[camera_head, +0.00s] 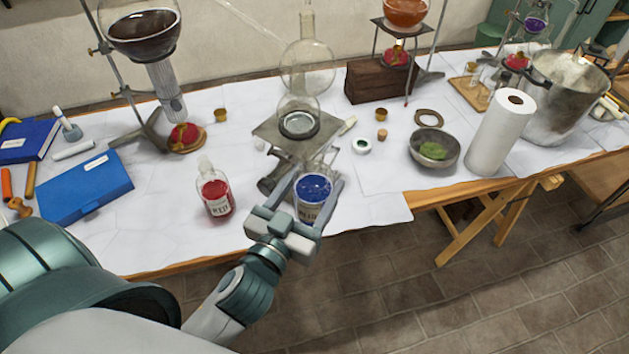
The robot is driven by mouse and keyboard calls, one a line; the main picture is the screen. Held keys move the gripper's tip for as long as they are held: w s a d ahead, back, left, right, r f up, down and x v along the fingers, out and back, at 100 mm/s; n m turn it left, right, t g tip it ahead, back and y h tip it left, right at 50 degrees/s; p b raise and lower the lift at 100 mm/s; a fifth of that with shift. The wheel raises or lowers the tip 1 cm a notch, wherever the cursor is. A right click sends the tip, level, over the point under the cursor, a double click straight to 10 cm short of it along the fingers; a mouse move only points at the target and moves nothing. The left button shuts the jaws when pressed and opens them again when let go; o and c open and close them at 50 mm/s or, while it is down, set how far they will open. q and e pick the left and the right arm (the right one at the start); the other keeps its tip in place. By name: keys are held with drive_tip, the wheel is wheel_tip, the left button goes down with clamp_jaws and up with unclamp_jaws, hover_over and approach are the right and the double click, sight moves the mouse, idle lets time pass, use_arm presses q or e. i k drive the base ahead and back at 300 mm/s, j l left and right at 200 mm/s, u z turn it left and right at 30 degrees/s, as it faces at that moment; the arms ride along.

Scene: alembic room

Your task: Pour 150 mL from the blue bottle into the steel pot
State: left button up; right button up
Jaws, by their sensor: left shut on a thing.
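The blue bottle (313,189) is a small clear vessel with blue liquid and a white label, near the front edge of the table. My left gripper (306,192) is shut on it, with one finger on each side. The bottle looks roughly upright; whether it touches the table I cannot tell. The steel pot (566,104) is a large shiny pot at the far right of the table, behind the paper towel roll. My right gripper is not in view.
A red bottle (215,189) stands left of my gripper. A stand with glass flasks (300,122) is just behind it. A bowl with green contents (434,148) and a paper towel roll (501,132) stand between the blue bottle and the pot. Blue boxes (84,186) lie at left.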

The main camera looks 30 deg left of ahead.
sight(552, 99)
drive_tip(key=i+l+z, duration=0.5)
drive_tip(key=z, duration=0.2)
drive_tip(key=i+l+z, duration=0.1)
drive_tip(key=i+z, duration=0.25)
drive_tip(key=i+l+z, duration=0.15)
drive_tip(key=i, duration=0.6)
drive_tip(key=i+l+u, duration=0.1)
drive_tip(key=i+u, duration=0.2)
drive_tip(key=i, duration=0.15)
drive_tip(key=i+l+u, duration=0.15)
drive_tip(key=i+u, duration=0.2)
drive_tip(key=i, duration=0.1)
